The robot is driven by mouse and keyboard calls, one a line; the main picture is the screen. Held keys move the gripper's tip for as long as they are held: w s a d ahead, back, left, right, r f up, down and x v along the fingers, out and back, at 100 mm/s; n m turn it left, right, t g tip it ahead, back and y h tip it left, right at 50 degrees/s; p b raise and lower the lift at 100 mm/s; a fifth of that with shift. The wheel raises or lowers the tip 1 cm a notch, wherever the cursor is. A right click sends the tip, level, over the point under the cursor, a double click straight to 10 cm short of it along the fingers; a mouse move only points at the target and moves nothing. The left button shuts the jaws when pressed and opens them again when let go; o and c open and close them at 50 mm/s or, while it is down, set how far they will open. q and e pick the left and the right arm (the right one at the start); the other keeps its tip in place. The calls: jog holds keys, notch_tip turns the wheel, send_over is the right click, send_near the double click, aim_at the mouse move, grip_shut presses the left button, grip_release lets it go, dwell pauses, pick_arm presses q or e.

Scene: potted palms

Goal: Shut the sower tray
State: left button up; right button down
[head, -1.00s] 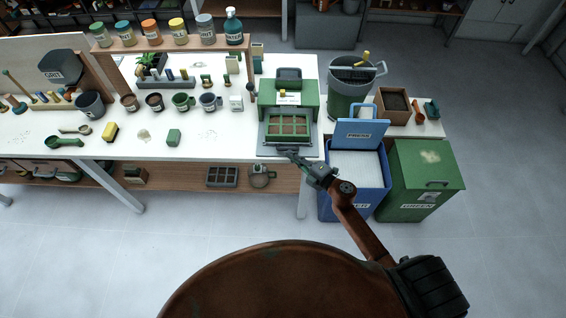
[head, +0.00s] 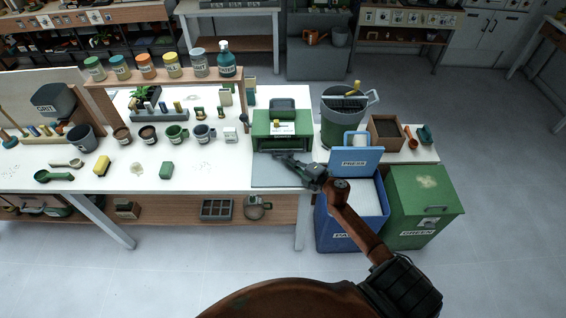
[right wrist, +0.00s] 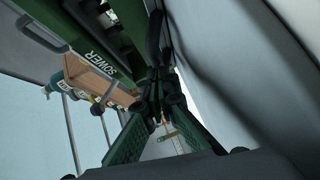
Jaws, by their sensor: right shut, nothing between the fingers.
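The green sower (head: 268,129) stands at the right end of the white bench, on a grey base plate (head: 268,177). Its tray is in under the green housing, and its cells do not show. My right gripper (head: 283,157) is shut and empty, low at the front of the sower, its tips at or very near the tray front; I cannot tell whether they touch. In the right wrist view the sower's labelled green body (right wrist: 112,30) rises beside the dark fingers (right wrist: 158,35). My left gripper is not in view.
Right of the bench stand a blue bin (head: 352,205) with its lid (head: 356,161) up and a green bin (head: 425,205), close to my right arm. Pots and a shelf of jars lie left of the sower.

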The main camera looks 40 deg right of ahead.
jog(key=shift+w+d+r, duration=0.2)
jog(key=shift+r, duration=0.05)
jog(key=shift+s+a+r+p, duration=0.1)
jog(key=shift+s+a+p, duration=0.15)
jog(key=shift+a+p, duration=0.15)
jog(key=shift+s+a+r+p, duration=0.15)
jog(key=shift+s+a+p, duration=0.35)
jog(key=shift+s, duration=0.15)
jog(key=shift+s+a+r+p, duration=0.15)
jog(key=shift+s+a+p, duration=0.3)
jog(key=shift+s, duration=0.15)
jog(key=v, duration=1)
jog(key=shift+f, duration=0.35)
jog(key=shift+s, duration=0.3)
jog(key=shift+d+r, duration=0.1)
